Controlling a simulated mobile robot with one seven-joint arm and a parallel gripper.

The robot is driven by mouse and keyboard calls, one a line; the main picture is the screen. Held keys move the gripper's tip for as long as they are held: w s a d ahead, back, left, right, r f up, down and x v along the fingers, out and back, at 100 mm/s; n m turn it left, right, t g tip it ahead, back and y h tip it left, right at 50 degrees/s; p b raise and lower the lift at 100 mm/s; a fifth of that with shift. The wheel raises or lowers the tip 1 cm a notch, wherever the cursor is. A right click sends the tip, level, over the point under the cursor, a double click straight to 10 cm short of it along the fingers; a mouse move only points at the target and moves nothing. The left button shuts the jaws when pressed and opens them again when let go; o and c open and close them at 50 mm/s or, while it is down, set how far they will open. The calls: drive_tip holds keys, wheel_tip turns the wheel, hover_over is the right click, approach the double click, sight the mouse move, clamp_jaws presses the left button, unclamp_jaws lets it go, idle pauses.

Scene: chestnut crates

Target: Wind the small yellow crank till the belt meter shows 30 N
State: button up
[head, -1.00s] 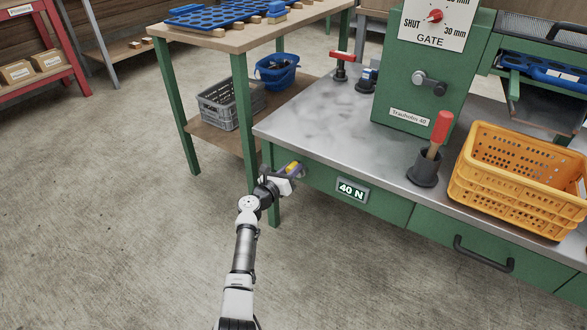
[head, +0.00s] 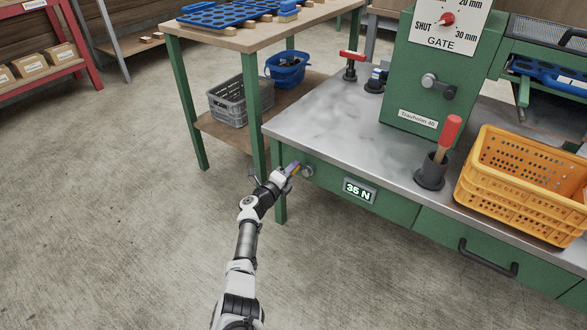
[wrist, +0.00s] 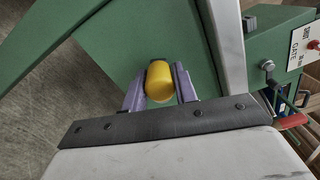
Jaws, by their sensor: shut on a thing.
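The small yellow crank (wrist: 159,82) shows in the wrist view as a rounded yellow handle between the two purple fingers of my gripper (wrist: 160,88). My gripper is shut on it. In the head view my gripper (head: 291,170) is at the left end of the green bench front, and the crank's grey hub (head: 307,171) shows just right of it. The yellow handle is mostly hidden there by the fingers. The belt meter (head: 359,191), a small lit display on the bench front to the right of the crank, reads 35 N.
A yellow crate (head: 520,213) and a red-handled brush in a dark pot (head: 430,175) stand on the metal benchtop (head: 320,115). The green machine with the gate dial (head: 447,19) rises behind. A wooden table (head: 235,35) stands at the back left. The floor at left is clear.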

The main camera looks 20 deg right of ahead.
drive_tip(key=n, duration=0.1)
drive_tip(key=f+n, duration=0.1)
drive_tip(key=n, duration=0.1)
drive_tip(key=shift+w, duration=0.15)
drive_tip(key=n, duration=0.1)
drive_tip(key=f+n, duration=0.1)
drive_tip(key=n, duration=0.1)
drive_tip(key=shift+n, duration=0.3)
drive_tip(key=shift+s+d+f+n+p, duration=0.1)
drive_tip(key=shift+f+n+p, duration=0.2)
drive_tip(key=shift+n, duration=0.75)
drive_tip(key=shift+s+d+f+n+p, duration=0.15)
drive_tip(key=shift+f+n, duration=0.25)
drive_tip(key=shift+n, duration=0.7)
drive_tip(key=shift+s+f+n+p, duration=0.15)
drive_tip(key=shift+f+n, duration=0.2)
drive_tip(key=shift+n, duration=0.7)
drive_tip(key=o, duration=1)
drive_tip(key=shift+c, duration=0.2)
drive_tip(key=shift+f, duration=0.1)
